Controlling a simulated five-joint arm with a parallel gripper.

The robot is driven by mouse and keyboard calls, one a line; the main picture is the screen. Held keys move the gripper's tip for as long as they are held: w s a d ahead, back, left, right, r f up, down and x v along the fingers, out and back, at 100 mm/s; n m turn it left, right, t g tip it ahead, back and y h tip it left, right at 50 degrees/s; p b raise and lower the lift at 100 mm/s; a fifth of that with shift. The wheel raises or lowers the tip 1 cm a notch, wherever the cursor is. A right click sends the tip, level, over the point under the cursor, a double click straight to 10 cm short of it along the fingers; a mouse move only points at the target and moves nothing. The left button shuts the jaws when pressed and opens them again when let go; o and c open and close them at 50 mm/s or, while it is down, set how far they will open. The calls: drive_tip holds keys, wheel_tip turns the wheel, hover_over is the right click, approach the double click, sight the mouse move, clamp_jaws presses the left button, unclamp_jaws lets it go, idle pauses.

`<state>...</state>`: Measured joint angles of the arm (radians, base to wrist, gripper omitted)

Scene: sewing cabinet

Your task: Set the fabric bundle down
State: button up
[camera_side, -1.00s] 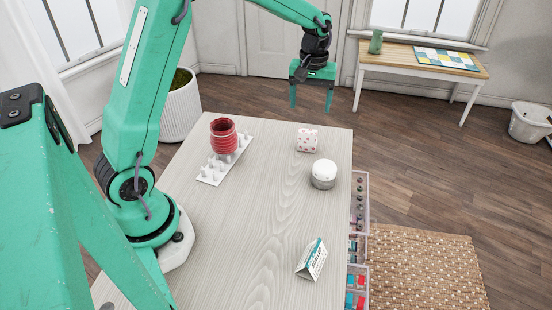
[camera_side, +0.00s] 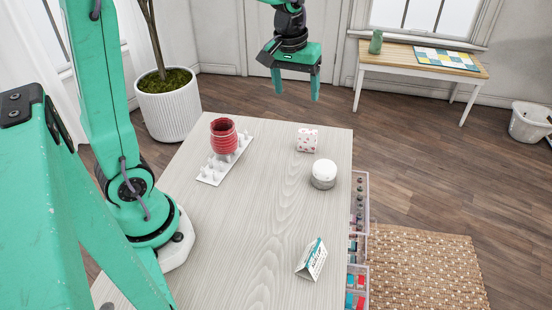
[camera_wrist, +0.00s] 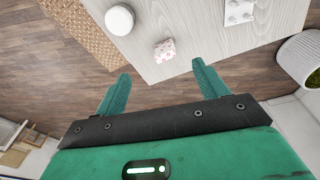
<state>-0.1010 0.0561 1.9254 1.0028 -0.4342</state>
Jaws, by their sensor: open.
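The fabric bundle (camera_side: 307,140), white with pink-red spots, sits on the tabletop near its far end. It also shows in the wrist view (camera_wrist: 164,50), near the table edge and ahead of the gap between my fingers. My gripper (camera_side: 297,92) is open and empty. It hangs in the air beyond the far edge of the table, above and apart from the bundle. In the wrist view both green fingers of my gripper (camera_wrist: 159,82) are spread, with only floor and table edge seen between them.
A white round tin (camera_side: 324,175) stands near the bundle. A red spool (camera_side: 223,137) sits on a white peg rack (camera_side: 209,175) at left. A small tent-shaped card box (camera_side: 311,260) is at the near right. Clear drawers (camera_side: 359,215) line the table's right side. The table's middle is clear.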

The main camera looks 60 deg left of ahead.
drive_tip(key=s+d+r+m+t, duration=0.1)
drive_tip(key=s+d+m+t, duration=0.1)
drive_tip(key=s, duration=0.7)
drive_tip(key=s+d+r+m+t, duration=0.1)
drive_tip(key=s+m, duration=0.3)
drive_tip(key=s, duration=0.4)
drive_tip(key=shift+s+d+r+t, duration=0.35)
drive_tip(key=shift+d+r+t, duration=0.1)
drive_tip(key=shift+d, duration=0.1)
